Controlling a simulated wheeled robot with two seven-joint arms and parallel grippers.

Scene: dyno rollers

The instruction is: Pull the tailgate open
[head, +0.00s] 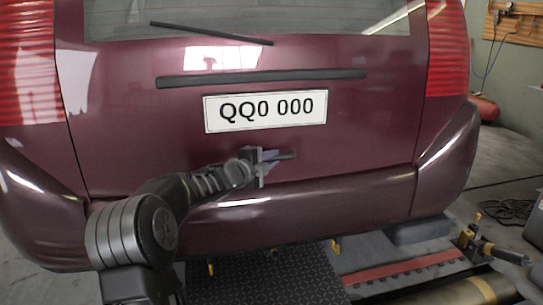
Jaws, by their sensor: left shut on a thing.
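The maroon tailgate (365,145) fills the middle of the head view and looks closed, flush with the body and just above the bumper (330,205). A short dark handle bar (287,156) shows low on the tailgate, below the plate. My left gripper (268,162) is at this bar and shut on it; the fingers hide the bar's left part. My right gripper is not in view.
A long dark trim strip (260,78) runs above the plate, and a wiper (212,33) lies at the rear window. Below the bumper are a dark tread plate (265,278) and a brass-coloured roller (450,292). Cables (507,210) lie on the floor at right.

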